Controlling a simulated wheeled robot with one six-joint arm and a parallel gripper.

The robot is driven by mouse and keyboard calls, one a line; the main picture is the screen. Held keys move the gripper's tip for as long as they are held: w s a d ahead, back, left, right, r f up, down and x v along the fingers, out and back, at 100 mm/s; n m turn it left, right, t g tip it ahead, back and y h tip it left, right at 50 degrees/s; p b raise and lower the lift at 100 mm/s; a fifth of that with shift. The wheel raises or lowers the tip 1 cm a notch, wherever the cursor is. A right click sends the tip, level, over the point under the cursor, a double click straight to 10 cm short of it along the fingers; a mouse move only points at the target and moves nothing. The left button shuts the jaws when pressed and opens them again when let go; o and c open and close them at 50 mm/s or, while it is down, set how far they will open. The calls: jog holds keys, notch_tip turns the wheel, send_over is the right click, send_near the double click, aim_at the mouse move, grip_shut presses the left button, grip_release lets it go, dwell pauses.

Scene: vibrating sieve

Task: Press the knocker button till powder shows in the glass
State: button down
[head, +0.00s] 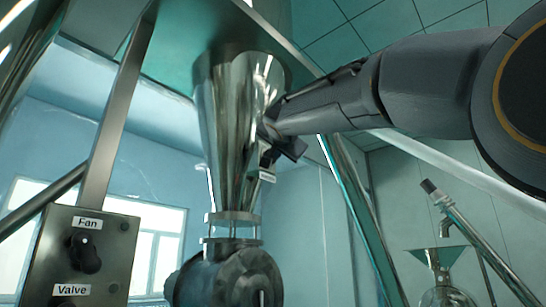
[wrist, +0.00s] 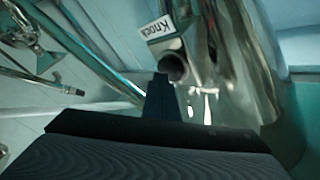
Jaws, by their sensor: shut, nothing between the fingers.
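A shiny steel hopper cone (head: 222,110) narrows down to a short clear sight glass (head: 232,228) between two flanges. The glass looks see-through, with no powder visible in it. The white label reading "Knock" (wrist: 159,26) sits beside a dark round knocker button (wrist: 172,67) in the wrist view. My gripper (wrist: 163,92) is shut and empty, its tip just below the button in that picture; I cannot tell whether they touch. In the head view my gripper (head: 288,147) is at the cone's right side and hides the button; a small label (head: 267,177) shows below it.
A control box (head: 78,255) with Fan and Valve labels and a black knob (head: 84,252) stands at the left. A dark round housing (head: 228,277) sits under the glass. A slanted metal post (head: 360,220) runs right of the cone. A small funnel (head: 440,257) stands further right.

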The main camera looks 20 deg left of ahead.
jog(key=shift+w+a, duration=0.2)
jog(key=shift+a, duration=0.35)
dwell(0.6)
jog(key=shift+d, duration=0.1)
jog(key=shift+s+d+f+b, duration=0.1)
jog(key=shift+s+d+b, duration=0.15)
jog(key=shift+d+b, duration=0.2)
jog(key=shift+s+d+b, duration=0.2)
jog(key=shift+d+b, duration=0.1)
jog(key=shift+d, duration=0.25)
jog(key=shift+s+d+b, duration=0.3)
jog(key=shift+d+b, duration=0.05)
jog(key=shift+d, duration=0.45)
jog(key=shift+s+d+b, duration=0.35)
jog(key=shift+d, duration=0.4)
jog(key=shift+s+d+b, duration=0.3)
jog(key=shift+d+b, duration=0.05)
jog(key=shift+d, duration=0.45)
